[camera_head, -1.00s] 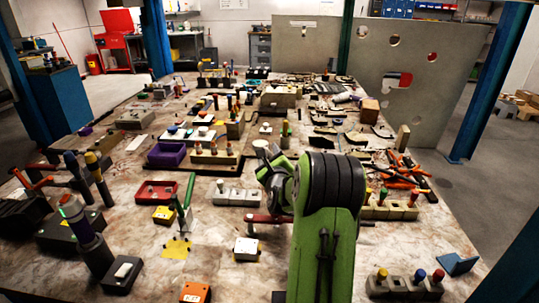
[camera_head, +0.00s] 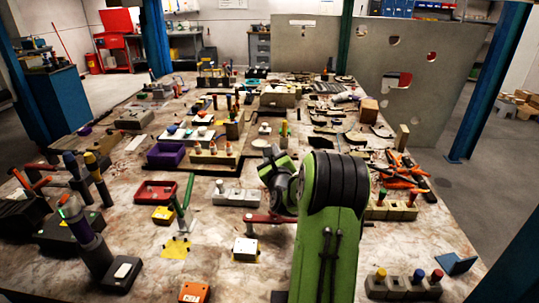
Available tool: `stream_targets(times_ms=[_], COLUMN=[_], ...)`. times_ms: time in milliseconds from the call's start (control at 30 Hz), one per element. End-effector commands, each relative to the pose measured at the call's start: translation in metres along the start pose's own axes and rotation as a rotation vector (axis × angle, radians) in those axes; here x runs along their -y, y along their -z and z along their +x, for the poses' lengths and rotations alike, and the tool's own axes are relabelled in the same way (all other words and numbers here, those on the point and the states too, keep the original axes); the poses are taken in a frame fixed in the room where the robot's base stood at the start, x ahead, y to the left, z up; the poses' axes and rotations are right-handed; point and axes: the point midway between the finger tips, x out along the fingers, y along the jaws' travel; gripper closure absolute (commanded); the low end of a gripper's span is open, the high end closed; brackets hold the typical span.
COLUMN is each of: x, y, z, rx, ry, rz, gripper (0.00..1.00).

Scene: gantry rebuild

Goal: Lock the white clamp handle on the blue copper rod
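Tall dark rods with coloured tops stand at the left side of the table. One has a blue top (camera_head: 70,160), and a yellow-topped rod (camera_head: 91,162) leans beside it. A white-topped dark block (camera_head: 122,272) lies in front of them. I cannot tell which part is the white clamp handle, or whether any clamp is locked. My green and black arm (camera_head: 335,185) rises from the bottom centre, with a grey and green wrist part left of it. The fingers of my gripper are hidden.
A red bar (camera_head: 268,217) reaches to my arm's left side. A green rod (camera_head: 187,192), a red tray (camera_head: 157,191) and a purple bin (camera_head: 166,155) stand left of the arm. Orange-handled tools (camera_head: 405,172) lie to the right. The table is crowded, with small bare patches.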

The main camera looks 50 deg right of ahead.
Motion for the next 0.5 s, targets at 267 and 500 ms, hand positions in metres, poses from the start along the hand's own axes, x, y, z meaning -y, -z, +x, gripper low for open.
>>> stream_targets(times_ms=[267,500], x=[0.017,0.032], y=[0.001,0.005], z=[-0.004,-0.007], rx=[0.040,0.078], ry=[0.034,0.062], rz=[0.219,0.404], gripper=[1.00,1.00])
